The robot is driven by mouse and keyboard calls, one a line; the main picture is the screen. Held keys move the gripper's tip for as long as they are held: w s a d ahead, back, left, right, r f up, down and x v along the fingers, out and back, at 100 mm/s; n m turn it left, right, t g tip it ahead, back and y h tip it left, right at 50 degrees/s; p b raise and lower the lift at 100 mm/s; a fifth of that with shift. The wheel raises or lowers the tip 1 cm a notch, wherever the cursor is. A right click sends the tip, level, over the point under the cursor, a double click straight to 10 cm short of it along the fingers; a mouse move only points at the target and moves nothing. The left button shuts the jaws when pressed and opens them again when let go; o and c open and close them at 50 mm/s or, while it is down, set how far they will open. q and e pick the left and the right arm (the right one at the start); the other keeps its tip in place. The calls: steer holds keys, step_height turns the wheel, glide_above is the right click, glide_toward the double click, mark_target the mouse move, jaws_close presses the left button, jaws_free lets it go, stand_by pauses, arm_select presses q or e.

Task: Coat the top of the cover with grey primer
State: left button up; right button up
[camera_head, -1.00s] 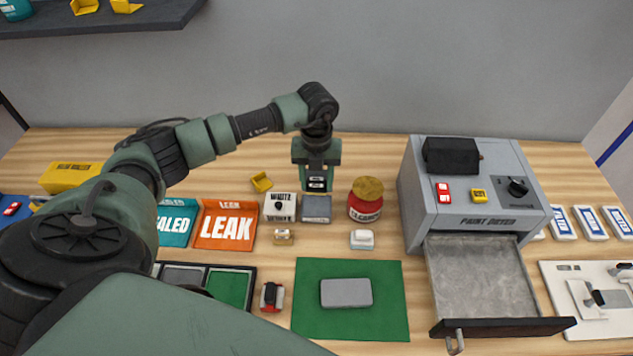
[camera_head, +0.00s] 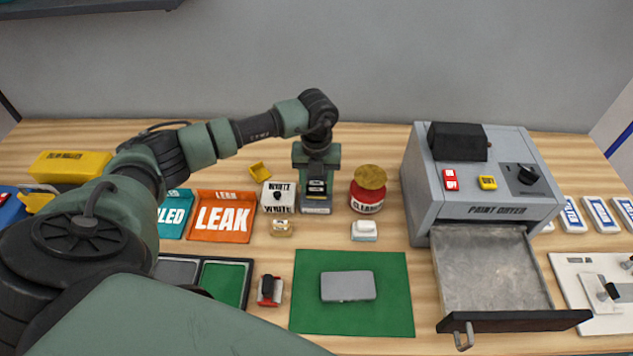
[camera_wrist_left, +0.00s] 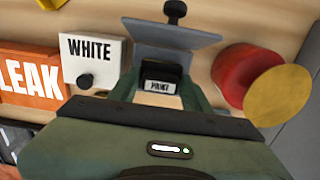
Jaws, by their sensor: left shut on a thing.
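The cover is most likely the grey rounded slab (camera_head: 348,286) lying flat on a green mat (camera_head: 390,318) at the front. My left gripper (camera_head: 317,188) points down at the grey container (camera_head: 316,210) behind the mat. It is shut on a small dark block with a white label (camera_wrist_left: 160,87), whose print reads like "PAINT". The block is over or at the container's top; I cannot tell whether they touch. The container also shows in the left wrist view (camera_wrist_left: 170,42), with a dark knob at its far end. My right gripper is not in view.
A white box marked WHITE (camera_head: 279,196) stands left of the container, and a red jar with a gold lid (camera_head: 367,188) right. The paint dryer (camera_head: 480,185) has its drawer (camera_head: 490,270) pulled out right of the mat.

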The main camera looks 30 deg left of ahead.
arm_select(q)
steer(key=shift+f+b, duration=0.35)
steer(key=shift+f, duration=0.15)
stand_by(0.9)
stand_by(0.4)
steer(key=o, duration=1.3)
steer(key=shift+o, duration=0.2)
steer(key=o, duration=0.6)
steer(key=shift+c, duration=0.2)
steer(key=shift+r, duration=0.15)
steer(key=shift+r+p, duration=2.65)
steer(key=shift+r, duration=1.05)
